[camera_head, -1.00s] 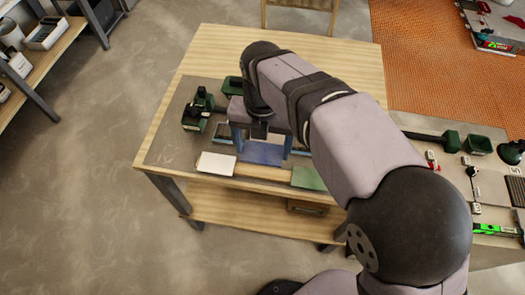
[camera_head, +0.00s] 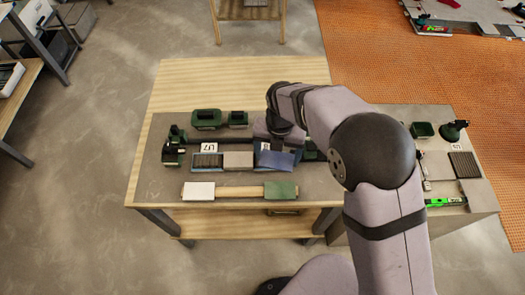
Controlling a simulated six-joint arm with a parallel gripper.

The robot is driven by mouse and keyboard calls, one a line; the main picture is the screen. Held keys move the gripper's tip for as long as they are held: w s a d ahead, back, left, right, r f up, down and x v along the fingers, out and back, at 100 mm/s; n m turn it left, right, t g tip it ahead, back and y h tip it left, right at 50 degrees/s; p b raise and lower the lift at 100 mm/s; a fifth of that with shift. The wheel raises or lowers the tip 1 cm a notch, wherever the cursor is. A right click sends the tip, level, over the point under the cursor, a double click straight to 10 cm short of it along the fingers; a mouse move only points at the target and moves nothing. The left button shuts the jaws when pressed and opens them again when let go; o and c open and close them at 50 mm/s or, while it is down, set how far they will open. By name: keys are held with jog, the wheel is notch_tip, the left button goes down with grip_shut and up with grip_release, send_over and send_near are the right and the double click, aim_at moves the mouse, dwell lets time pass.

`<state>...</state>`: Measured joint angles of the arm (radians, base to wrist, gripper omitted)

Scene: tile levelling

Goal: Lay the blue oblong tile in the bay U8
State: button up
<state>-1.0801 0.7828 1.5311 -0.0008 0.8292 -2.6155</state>
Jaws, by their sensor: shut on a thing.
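The blue oblong tile (camera_head: 277,160) is in my gripper (camera_head: 279,148), over the right part of the row of bays. It looks turned slightly from the row, and I cannot tell whether it touches anything below. My gripper is shut on it; my wrist hides most of the fingers. A white label (camera_head: 263,146) stands just behind the tile, partly covered and not readable. The bay U8 itself cannot be made out under the tile and arm. To the left are a grey tile (camera_head: 238,160) and a dark ribbed bay (camera_head: 207,161) with a label reading U7 (camera_head: 207,147).
In front lies a wooden strip (camera_head: 240,192) with a white block (camera_head: 198,191) and a green block (camera_head: 281,190) at its ends. Green bins (camera_head: 206,118) stand behind the row. A dark green tool (camera_head: 172,153) stands at the left. My arm covers the right side.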

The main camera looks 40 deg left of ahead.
aim_at(270, 154)
jog(key=a+n, duration=0.1)
jog(key=w+a, duration=0.1)
jog(key=a, duration=0.1)
jog(key=w+a+n, duration=0.1)
jog(key=a, duration=0.1)
jog(key=shift+w+n+b, duration=0.25)
jog(key=shift+n+b, duration=0.05)
jog(key=shift+b, duration=0.05)
jog(key=shift+f+b, duration=2.7)
jog(key=shift+f, duration=1.15)
jog(key=shift+f, duration=0.4)
jog(key=o, duration=0.9)
